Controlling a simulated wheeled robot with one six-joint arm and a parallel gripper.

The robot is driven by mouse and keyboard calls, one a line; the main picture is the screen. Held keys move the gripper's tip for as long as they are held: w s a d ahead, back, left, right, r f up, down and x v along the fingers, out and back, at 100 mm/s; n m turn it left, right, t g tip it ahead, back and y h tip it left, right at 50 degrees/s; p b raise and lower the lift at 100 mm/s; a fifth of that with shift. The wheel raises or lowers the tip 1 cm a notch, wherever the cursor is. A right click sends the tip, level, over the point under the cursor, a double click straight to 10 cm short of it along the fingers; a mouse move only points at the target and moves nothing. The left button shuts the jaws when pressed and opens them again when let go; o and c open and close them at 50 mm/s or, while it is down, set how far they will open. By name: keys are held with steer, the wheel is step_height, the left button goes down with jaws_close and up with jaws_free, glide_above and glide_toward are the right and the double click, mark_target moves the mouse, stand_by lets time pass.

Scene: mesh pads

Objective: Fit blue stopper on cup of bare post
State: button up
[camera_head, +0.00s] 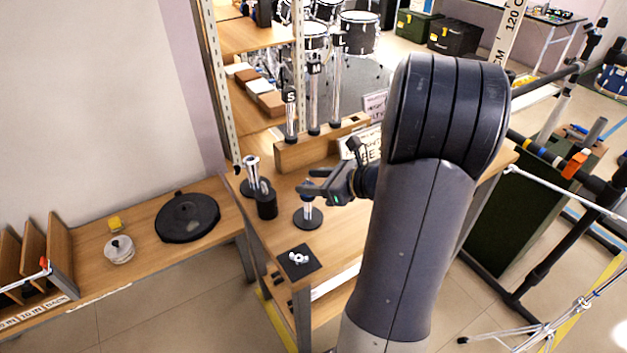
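My gripper (308,184) is at the top of a short silver post (308,209) that stands upright on a round black base (311,221) on the wooden table. Its fingers point left and overlap the post's top. I cannot tell whether they touch it or are shut on something. A second silver post (252,172) stands to the left on its own dark base, with a black cylinder (266,205) in front of it. I cannot make out a blue stopper. The tops of the posts are too small to tell which is bare.
A black square mat (291,272) with a small silver-white part (298,258) lies near the front edge. A wooden rack (291,154) with tubes marked S, M and L stands behind. On the left bench lie a black round pad (187,217) and a pale round object (119,250).

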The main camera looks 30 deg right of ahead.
steer(key=shift+o, duration=1.1)
steer(key=v, duration=1.1)
steer(key=shift+w+a, duration=0.1)
steer(key=x, duration=1)
steer(key=shift+w+a+f, duration=0.1)
steer(key=shift+w+f, duration=0.05)
steer(key=shift+w+a+r+p, duration=0.1)
steer(key=shift+w+r+p, duration=0.1)
steer(key=shift+w+p, duration=0.1)
steer(key=shift+s+r+p, duration=0.15)
steer(key=shift+r+p, duration=0.25)
steer(key=shift+r, duration=0.2)
steer(key=shift+f, duration=0.1)
